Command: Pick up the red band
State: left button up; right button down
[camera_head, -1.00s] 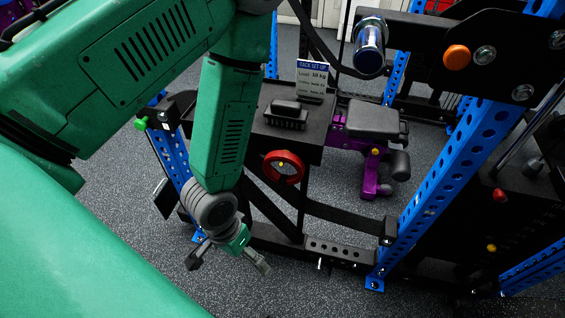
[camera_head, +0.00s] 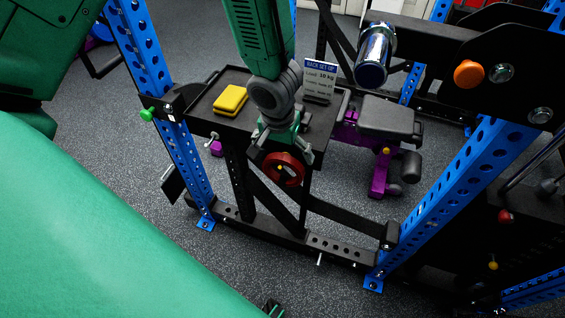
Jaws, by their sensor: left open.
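The red band (camera_head: 285,184) is a ring hanging at the front of the black shelf (camera_head: 204,117), below its edge, with a small yellow spot at its middle. My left gripper (camera_head: 281,155) comes down from above in front of the shelf. Its fingers are spread apart, one to each side of the band's upper part, and nothing is held. The picture does not show whether the fingers touch the band. A small green and black piece at the bottom edge looks like the tip of my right gripper (camera_head: 272,307); the rest is out of frame.
A yellow block (camera_head: 231,99) lies on the shelf's left, and a sign card (camera_head: 320,78) stands at its back. Blue rack uprights (camera_head: 448,185) stand on both sides. A purple and black bench (camera_head: 388,120) is behind. Black straps cross below the shelf.

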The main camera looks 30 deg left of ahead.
pick_arm(q)
jog(key=shift+w+d+f, duration=0.1)
jog(key=shift+f, duration=0.55)
jog(key=shift+d+f+b, duration=0.2)
jog(key=shift+f+b, duration=0.1)
jog(key=shift+b, duration=0.05)
jog(key=b, duration=0.1)
send_over(283, 178)
jog(key=f, duration=0.4)
jog(key=shift+d+f, duration=0.1)
jog(key=shift+d, duration=0.1)
jog(key=shift+a+f, duration=0.15)
jog(key=shift+f, duration=0.1)
jog(key=shift+a+f, duration=0.1)
jog(key=c, duration=0.7)
jog(key=shift+d, duration=0.3)
jog(key=shift+c, duration=0.8)
